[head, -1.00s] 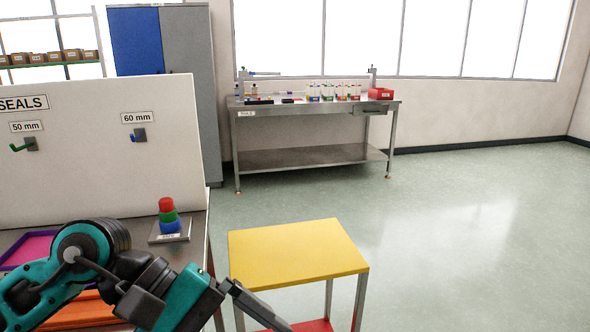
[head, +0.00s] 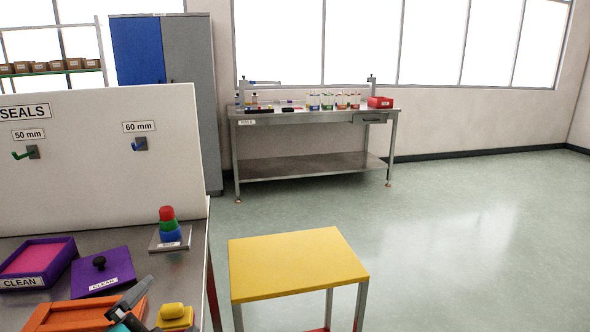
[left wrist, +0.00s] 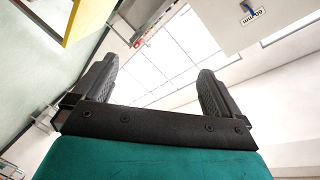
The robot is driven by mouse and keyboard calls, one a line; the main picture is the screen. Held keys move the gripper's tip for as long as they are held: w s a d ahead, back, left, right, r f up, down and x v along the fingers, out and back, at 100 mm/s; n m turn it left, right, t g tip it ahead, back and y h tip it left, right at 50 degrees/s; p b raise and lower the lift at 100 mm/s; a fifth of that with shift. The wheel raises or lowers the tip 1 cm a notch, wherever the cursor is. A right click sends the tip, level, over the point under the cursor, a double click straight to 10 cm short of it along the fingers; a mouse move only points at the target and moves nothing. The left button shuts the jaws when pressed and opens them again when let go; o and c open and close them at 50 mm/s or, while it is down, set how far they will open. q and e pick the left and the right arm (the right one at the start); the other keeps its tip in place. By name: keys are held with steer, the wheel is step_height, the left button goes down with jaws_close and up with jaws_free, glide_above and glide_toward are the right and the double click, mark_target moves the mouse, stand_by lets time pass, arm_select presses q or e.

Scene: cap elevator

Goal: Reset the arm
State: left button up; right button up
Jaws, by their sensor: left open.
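My left gripper (head: 130,306) shows low in the head view, at the bottom edge, over the front of the steel bench (head: 190,272). In the left wrist view its two dark fingers (left wrist: 155,95) stand wide apart with nothing between them. That view looks up toward the windows and ceiling. Most of my left arm is out of the head view. My right gripper is not in view.
On the bench are a purple CLEAN tray (head: 70,256), a purple lid with a black knob (head: 102,283), an orange tray (head: 60,318), a yellow block (head: 174,316) and stacked coloured caps (head: 168,226). A yellow-topped stand (head: 300,265) is at the right. Open floor lies beyond.

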arm_select(q)
steer(key=s+a+f+n+g, duration=0.1)
steer(key=s+f+n+g, duration=0.8)
steer(key=s+f+g, duration=0.7)
steer(key=w+d+f+t+h, duration=0.1)
steer(key=w+f+t, duration=0.3)
steer(key=f+t, duration=0.6)
steer(key=shift+w+d+f+t+h, duration=0.3)
steer(key=shift+d+f+h, duration=0.1)
steer(key=shift+d, duration=0.3)
